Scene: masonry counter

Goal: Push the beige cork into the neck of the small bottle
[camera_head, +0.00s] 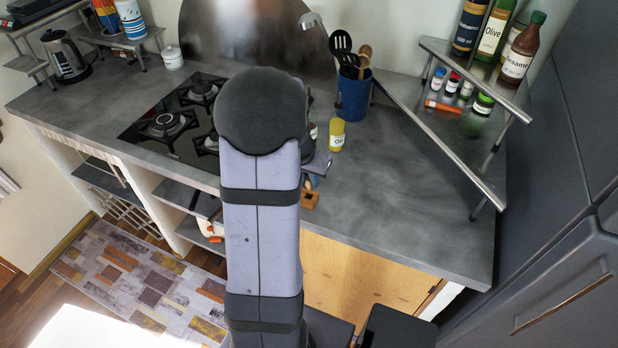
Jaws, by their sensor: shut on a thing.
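A small yellow bottle (337,136) with a white label stands upright on the grey counter, just right of my arm. My gripper (318,166) shows only as a small grey part beside my arm, in front of the bottle in the picture. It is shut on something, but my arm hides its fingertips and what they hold. I cannot make out the beige cork. A small orange-brown block (310,200) with a dark spot shows below the gripper, near the counter's front edge. I cannot tell whether the gripper touches it.
A blue utensil holder (353,95) stands behind the yellow bottle. A metal corner shelf (440,140) holds tall bottles and several small jars at the right. A black hob (175,125) lies left of my arm. The counter (410,210) at the front right is clear.

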